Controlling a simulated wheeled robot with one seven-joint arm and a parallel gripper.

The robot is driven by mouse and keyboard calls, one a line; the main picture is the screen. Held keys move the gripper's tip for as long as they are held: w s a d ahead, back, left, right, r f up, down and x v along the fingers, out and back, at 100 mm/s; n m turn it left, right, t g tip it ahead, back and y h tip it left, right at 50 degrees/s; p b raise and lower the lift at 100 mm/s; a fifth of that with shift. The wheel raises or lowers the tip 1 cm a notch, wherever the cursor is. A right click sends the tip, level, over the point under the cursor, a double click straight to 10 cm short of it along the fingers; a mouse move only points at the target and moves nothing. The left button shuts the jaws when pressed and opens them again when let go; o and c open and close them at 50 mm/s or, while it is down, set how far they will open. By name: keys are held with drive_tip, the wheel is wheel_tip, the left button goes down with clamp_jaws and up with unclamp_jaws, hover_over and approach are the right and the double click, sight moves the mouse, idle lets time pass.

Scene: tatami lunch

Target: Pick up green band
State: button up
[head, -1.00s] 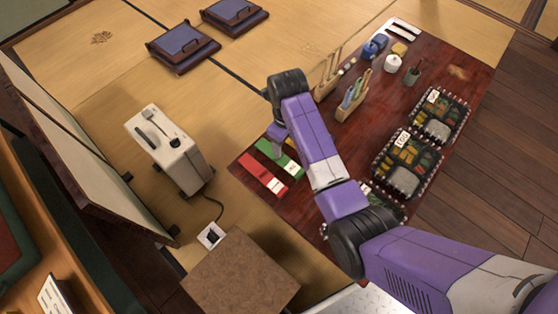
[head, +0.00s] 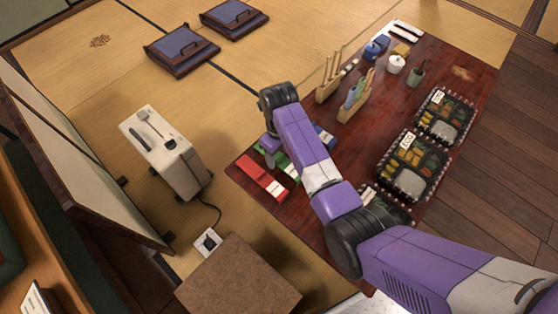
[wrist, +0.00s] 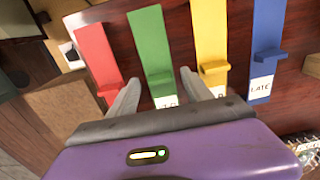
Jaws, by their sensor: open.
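My gripper (wrist: 159,77) is open, one finger on each side of the green band's near part. I cannot tell how high the fingers are above the table. In the head view the green band (head: 291,168) is mostly hidden behind my gripper (head: 271,158) and arm.
A red band (wrist: 97,52) lies left of the green one; a yellow band (wrist: 209,35) and a blue band (wrist: 267,35) lie to its right. Pen holders (head: 355,100) and bento boxes (head: 411,165) stand further along the table (head: 312,232).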

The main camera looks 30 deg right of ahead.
drive_tip(key=c, duration=0.9)
drive_tip(key=shift+r, duration=0.1)
